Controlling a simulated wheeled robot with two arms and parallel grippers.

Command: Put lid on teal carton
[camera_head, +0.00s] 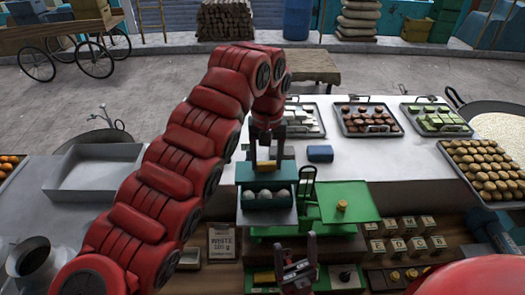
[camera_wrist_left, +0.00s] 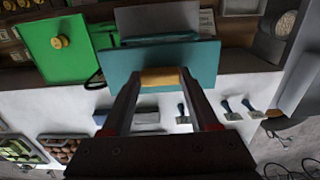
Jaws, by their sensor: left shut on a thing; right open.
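My left gripper (camera_head: 266,160) is shut on the yellow handle of a flat teal lid (camera_head: 284,172). In the left wrist view the lid (camera_wrist_left: 205,62) spreads out beyond the fingertips, with the yellow handle (camera_wrist_left: 160,77) between them. Just below the lid in the head view is the open teal carton (camera_head: 246,203) with several white round things inside. The carton sits on the grey pan of a green scale. I cannot tell whether lid and carton touch. My right gripper (camera_head: 297,266) is open and empty, low in front of the scale.
The green scale (camera_head: 346,200) has a green plate on the right with a brass weight. A small blue block (camera_head: 320,153) lies on the white table behind it. Trays of sweets (camera_head: 367,119) stand farther back. An empty metal tray (camera_head: 95,172) is at the left.

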